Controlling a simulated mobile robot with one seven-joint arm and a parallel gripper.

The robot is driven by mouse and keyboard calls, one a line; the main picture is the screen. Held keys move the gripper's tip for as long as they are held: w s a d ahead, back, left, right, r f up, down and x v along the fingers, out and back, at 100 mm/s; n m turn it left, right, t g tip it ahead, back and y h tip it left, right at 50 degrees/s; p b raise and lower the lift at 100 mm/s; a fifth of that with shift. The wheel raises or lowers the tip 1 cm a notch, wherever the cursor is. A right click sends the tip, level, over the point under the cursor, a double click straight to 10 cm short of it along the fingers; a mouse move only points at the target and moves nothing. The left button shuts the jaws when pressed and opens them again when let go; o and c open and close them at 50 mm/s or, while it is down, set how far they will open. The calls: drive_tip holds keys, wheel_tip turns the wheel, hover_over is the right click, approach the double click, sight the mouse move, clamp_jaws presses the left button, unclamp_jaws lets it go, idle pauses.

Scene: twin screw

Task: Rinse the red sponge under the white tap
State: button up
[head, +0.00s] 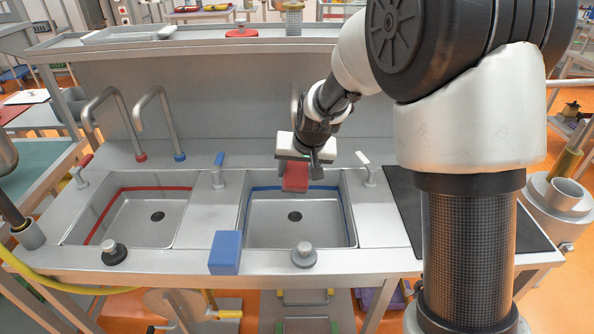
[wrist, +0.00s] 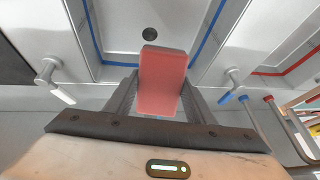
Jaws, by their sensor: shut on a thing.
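My gripper (head: 309,178) is shut on the red sponge (head: 295,177), holding it above the back part of the blue-lined basin (head: 258,230). In the wrist view the sponge (wrist: 162,80) sits between the two fingers of my gripper (wrist: 162,92). The white-handled lever (head: 366,165) stands right of this basin; it also shows in the wrist view (wrist: 62,95). A grey spout (head: 294,100) behind my gripper is mostly hidden, so its collar colour cannot be told. I see no running water.
A red-lined basin (head: 120,222) lies left. Spouts with red (head: 105,92) and blue (head: 160,92) collars stand behind, with red (head: 81,168) and blue (head: 218,165) levers. A blue block (head: 224,253) and grey stopper (head: 304,256) sit at the front edge. A black mat (head: 425,215) lies right.

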drive_tip(key=s+d+b, duration=0.2)
drive_tip(key=s, duration=0.5)
drive_tip(key=shift+s+d+b, duration=0.3)
drive_tip(key=shift+d, duration=0.05)
idle(0.4)
drive_tip(key=shift+r, duration=0.1)
idle(1.1)
drive_tip(key=s+d+r+p, duration=0.1)
drive_tip(key=s+r, duration=0.2)
drive_tip(key=s, duration=0.1)
drive_tip(key=shift+s+d+r, duration=0.35)
drive_tip(key=shift+r, duration=0.05)
drive_tip(key=shift+p, duration=0.35)
